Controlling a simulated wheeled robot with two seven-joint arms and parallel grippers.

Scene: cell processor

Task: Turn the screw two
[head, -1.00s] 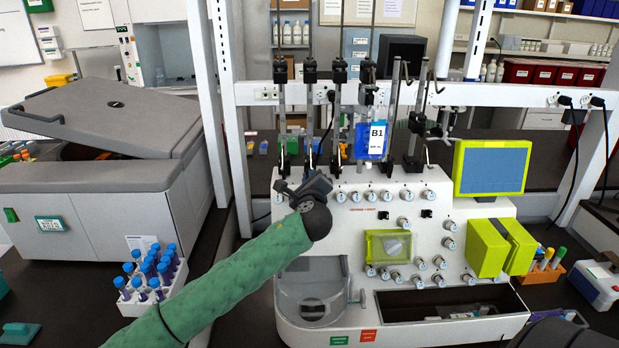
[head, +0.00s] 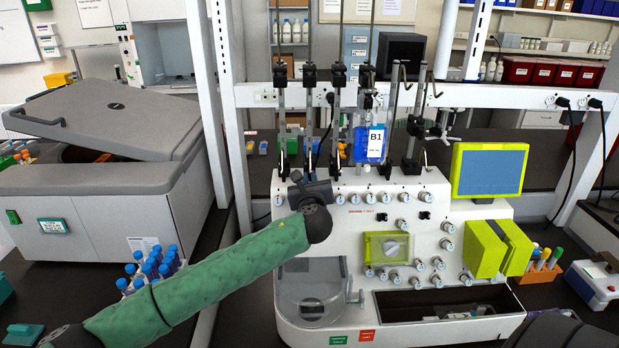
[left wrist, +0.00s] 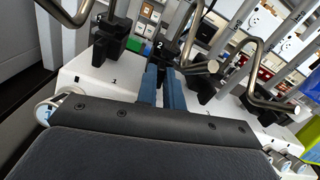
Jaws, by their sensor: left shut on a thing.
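The white cell processor (head: 350,235) carries a row of upright rods with black clamps along its top. In the left wrist view, a black clamp marked 2 (left wrist: 160,47) stands straight ahead, with the label 1 on the white top to its left. My left gripper (left wrist: 162,75) has two blue fingers close together at the foot of that clamp. They are shut on a small part there, seemingly its screw, which the fingers hide. In the head view my left gripper (head: 306,182) is at the machine's upper left edge, its fingertips hard to see.
Other black clamps (left wrist: 108,38) and bent metal hooks (left wrist: 262,100) stand close on both sides of the fingers. A blue bag marked B1 (head: 368,143) hangs to the right. A grey centrifuge (head: 100,180) and blue-capped tubes (head: 150,268) lie to the left.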

